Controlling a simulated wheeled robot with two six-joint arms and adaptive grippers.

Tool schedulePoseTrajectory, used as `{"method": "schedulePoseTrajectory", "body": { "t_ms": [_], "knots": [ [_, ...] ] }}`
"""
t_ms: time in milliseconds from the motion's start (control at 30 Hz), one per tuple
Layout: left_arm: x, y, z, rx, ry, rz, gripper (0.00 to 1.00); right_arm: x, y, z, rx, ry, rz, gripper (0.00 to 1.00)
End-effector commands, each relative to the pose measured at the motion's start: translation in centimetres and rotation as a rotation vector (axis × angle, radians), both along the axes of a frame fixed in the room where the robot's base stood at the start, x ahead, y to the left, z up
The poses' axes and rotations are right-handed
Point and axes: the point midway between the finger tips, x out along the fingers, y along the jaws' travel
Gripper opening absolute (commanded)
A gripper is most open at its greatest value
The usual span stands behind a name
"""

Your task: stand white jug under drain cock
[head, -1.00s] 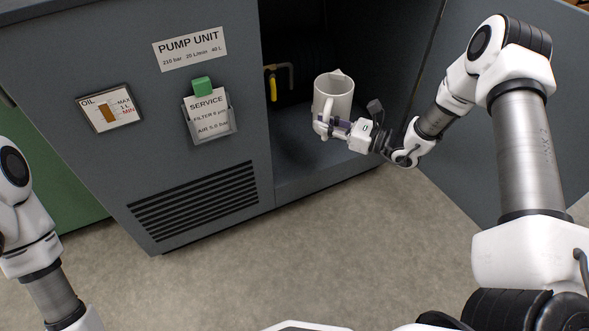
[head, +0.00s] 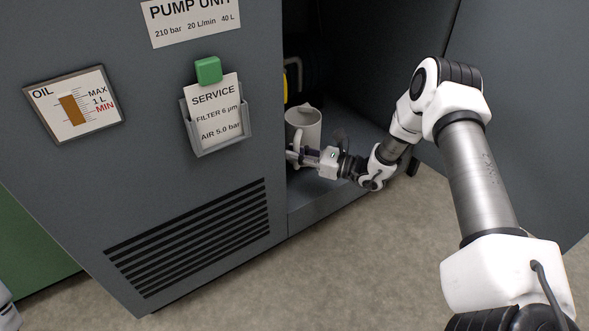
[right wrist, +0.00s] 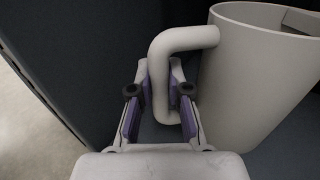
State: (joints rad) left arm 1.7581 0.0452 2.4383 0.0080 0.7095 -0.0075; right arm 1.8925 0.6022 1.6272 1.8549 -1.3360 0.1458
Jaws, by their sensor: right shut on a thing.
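The white jug (head: 305,124) is upright inside the open compartment of the pump unit, just right of the front panel's edge. It also shows in the right wrist view (right wrist: 255,85). My right gripper (head: 301,153) is shut on the jug's handle, which passes between its purple-padded fingers (right wrist: 160,82). I cannot tell whether the jug's base touches the compartment floor. A yellow part (head: 285,86), likely the drain cock's lever, shows behind and above the jug at its left. The panel edge hides most of the cock. My left gripper is out of view.
The grey front panel (head: 225,175) stands close on the jug's left. The compartment floor (head: 350,122) is clear to the right. The open door (head: 510,110) is behind my right arm. A service card holder (head: 217,125) sticks out of the panel.

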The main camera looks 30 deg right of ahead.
Motion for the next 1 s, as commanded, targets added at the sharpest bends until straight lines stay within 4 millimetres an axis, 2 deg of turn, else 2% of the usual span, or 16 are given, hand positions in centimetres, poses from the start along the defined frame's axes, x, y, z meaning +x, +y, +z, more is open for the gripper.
{"method": "schedulePoseTrajectory", "body": {
  "t_ms": [67, 233, 467, 633, 667, 700, 1000],
  "knots": [
    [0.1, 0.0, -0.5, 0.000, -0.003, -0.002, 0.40, 0.0, 0.0, -0.7, 0.000, -0.001, 0.000, 0.00],
    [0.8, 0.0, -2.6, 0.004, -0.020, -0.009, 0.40, 0.0, 0.0, -3.7, 0.000, -0.002, 0.000, 0.00],
    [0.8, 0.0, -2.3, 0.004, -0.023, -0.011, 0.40, 0.0, 0.0, -3.5, 0.000, -0.002, 0.000, 0.00],
    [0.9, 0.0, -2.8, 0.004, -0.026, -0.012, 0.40, 0.0, 0.0, -3.9, 0.000, -0.002, 0.000, 0.00],
    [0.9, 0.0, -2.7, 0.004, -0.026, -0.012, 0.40, 0.0, 0.0, -3.8, 0.000, -0.001, 0.000, 0.27],
    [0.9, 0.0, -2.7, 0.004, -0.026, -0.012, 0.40, 0.0, 0.0, -3.8, 0.000, -0.001, 0.000, 0.41],
    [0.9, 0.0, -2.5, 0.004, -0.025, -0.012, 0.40, 0.0, 0.0, -3.7, 0.000, -0.001, 0.000, 0.42]
  ]
}}
